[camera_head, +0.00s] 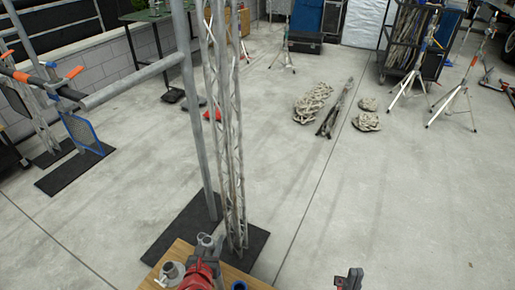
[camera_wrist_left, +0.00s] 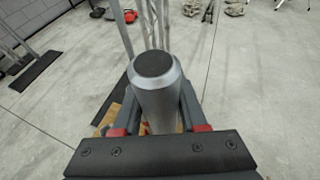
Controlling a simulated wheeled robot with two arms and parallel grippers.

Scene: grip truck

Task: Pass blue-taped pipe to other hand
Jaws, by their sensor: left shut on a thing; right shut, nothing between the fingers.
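In the left wrist view, my left gripper (camera_wrist_left: 160,122) is shut on a grey metal pipe (camera_wrist_left: 158,88). The pipe's dark round end points up toward that camera, and I see no blue tape on the part that shows. In the head view, my left gripper (camera_head: 205,260) is low at centre-left, over a wooden surface, with red and grey parts bunched together. My right gripper (camera_head: 350,279) is at the bottom edge, to the right and apart from the left one. It is shut and empty.
The wooden top (camera_head: 155,278) also bears a grey cup-like piece (camera_head: 172,273) and a blue ring (camera_head: 239,285). A tall truss (camera_head: 228,130) rises behind from a black mat (camera_head: 255,243). Open concrete floor lies right. Rope coils (camera_head: 312,103) and tripods stand further back.

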